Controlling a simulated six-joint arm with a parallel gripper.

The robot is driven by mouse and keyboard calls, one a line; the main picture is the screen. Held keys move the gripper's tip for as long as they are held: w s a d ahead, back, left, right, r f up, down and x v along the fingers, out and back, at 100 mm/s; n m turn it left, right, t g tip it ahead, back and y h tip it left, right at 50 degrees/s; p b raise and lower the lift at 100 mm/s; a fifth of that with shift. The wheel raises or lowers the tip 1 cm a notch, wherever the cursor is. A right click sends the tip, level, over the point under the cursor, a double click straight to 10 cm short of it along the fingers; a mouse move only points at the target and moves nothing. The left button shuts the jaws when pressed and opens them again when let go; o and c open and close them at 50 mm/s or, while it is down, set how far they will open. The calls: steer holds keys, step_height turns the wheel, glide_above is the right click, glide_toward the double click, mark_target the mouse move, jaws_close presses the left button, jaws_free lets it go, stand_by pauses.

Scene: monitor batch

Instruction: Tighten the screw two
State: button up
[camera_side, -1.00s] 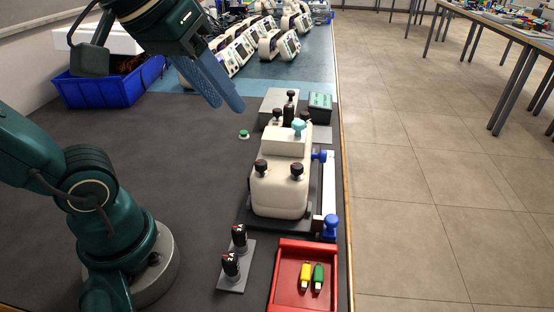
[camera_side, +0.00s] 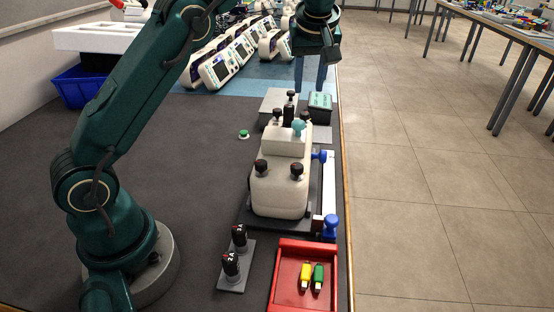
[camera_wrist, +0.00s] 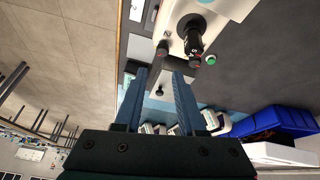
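A white device (camera_side: 280,190) sits on a dark base plate in the middle of the table. Two black knobs with red tops stand on its near end, a left one (camera_side: 261,167) and a right one (camera_side: 297,169). More black knobs stand at its far end. I cannot tell which is screw two. Two black marked pieces stand on a grey plate (camera_side: 234,281) in front, a rear one (camera_side: 239,237) and a front one (camera_side: 231,264). My gripper (camera_side: 309,88) is open and empty, its blue fingers pointing down behind the device. In the wrist view the fingers (camera_wrist: 160,72) are apart.
A red tray (camera_side: 278,288) holds a yellow and a green item at the front right. A blue handle (camera_side: 330,227) stands beside the device. A green button (camera_side: 244,134) is to its left. White monitors (camera_side: 218,71) line the back. The table's right edge is close.

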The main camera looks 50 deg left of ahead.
mark_target(305, 113)
step_height(305, 113, down, 2)
steer(key=shift+f, duration=0.15)
steer(key=shift+g, duration=0.3)
steer(key=shift+x, duration=2.55)
jaws_close()
